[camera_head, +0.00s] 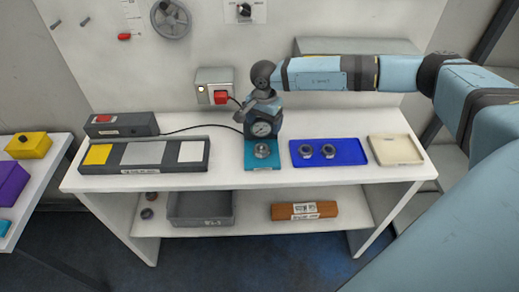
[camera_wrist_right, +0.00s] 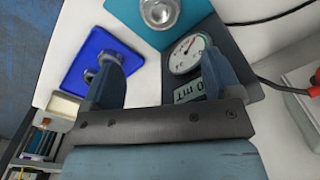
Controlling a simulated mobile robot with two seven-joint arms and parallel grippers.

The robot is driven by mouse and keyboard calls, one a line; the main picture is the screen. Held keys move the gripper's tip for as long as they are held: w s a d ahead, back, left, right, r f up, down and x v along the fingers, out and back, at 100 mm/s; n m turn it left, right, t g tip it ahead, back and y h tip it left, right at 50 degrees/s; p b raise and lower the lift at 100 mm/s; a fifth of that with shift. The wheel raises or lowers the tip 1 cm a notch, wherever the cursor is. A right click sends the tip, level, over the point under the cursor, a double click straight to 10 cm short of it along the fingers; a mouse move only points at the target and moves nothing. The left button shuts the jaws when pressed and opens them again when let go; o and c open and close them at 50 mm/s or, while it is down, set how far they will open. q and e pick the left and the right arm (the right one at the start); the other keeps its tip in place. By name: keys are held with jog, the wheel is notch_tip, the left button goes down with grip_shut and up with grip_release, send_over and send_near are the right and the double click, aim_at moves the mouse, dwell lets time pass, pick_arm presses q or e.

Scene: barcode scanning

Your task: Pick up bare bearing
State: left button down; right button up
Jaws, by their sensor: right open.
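A round metal bearing (camera_head: 262,150) sits on the teal pad (camera_head: 249,162) in front of the dial gauge stand (camera_head: 263,129); it also shows at the top of the right wrist view (camera_wrist_right: 160,12). Two more round metal parts, (camera_head: 305,151) and (camera_head: 328,151), sit on the blue tray (camera_head: 352,160). I cannot tell which part is the bare bearing. My right gripper (camera_head: 252,107) is above the gauge stand. In the right wrist view its fingers (camera_wrist_right: 168,80) are apart with nothing between them. One finger partly hides the parts on the blue tray. My left gripper is out of view.
A cream tray (camera_head: 396,150) is at the table's right end. A black panel with yellow, grey and white plates (camera_head: 143,155) and a box with a red button (camera_head: 121,124) are at left. A cable runs to the gauge. The lower shelf holds a grey bin (camera_head: 200,208) and a brown block (camera_head: 304,211).

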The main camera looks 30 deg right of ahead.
send_over(263, 147)
notch_tip(263, 147, down, 5)
jog(key=shift+f+p, duration=0.15)
jog(key=shift+p, duration=0.2)
jog(key=shift+f+p, duration=0.4)
jog(key=shift+f, duration=0.15)
notch_tip(263, 147, down, 4)
jog(key=shift+a+r+p, duration=0.15)
jog(key=shift+p, duration=0.5)
jog(key=shift+f, duration=0.35)
jog(key=c, duration=1.1)
jog(key=shift+c, duration=0.3)
jog(key=shift+r, duration=0.1)
